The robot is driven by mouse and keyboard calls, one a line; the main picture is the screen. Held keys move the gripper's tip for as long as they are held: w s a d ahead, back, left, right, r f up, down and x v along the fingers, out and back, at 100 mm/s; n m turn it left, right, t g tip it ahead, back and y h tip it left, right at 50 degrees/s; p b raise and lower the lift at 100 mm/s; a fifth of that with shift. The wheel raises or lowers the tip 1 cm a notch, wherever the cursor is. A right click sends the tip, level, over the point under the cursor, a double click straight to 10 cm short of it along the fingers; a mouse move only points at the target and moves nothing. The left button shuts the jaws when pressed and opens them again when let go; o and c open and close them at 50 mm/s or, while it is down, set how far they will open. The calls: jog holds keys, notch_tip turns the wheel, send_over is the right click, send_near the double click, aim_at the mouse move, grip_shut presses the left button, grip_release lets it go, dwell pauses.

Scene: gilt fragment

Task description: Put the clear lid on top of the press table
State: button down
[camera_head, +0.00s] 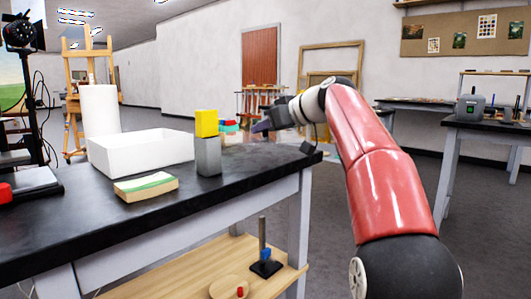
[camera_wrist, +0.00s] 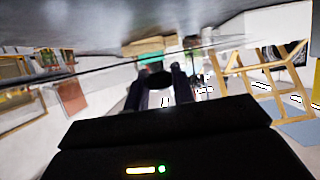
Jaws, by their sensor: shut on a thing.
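My gripper (camera_head: 259,128) is at the far right end of the long dark-topped table (camera_head: 110,225), close to its back edge. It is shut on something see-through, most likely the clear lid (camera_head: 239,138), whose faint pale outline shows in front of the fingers. The wrist view shows the two dark fingers (camera_wrist: 161,88) with a faint clear rim around them; its full shape is hard to make out. No label tells which table is the press table. Another dark-topped table (camera_head: 490,126) stands at the right.
An easel (camera_head: 88,65) stands behind. Open floor lies at right.

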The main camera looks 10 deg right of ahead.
aim_at(275, 137)
jog(key=shift+f+b, duration=0.7)
jog(key=shift+f, duration=1.2)
jog(key=shift+f, duration=0.2)
jog(key=c, duration=1.2)
grip_release()
jog(key=shift+r, duration=0.15)
jog(key=shift+s+d+r, duration=0.1)
jog(key=shift+r, duration=0.1)
jog(key=v, duration=1.1)
jog(key=shift+s+d+r, duration=0.1)
jog(key=shift+s+d, duration=0.05)
jog(key=shift+s, duration=0.15)
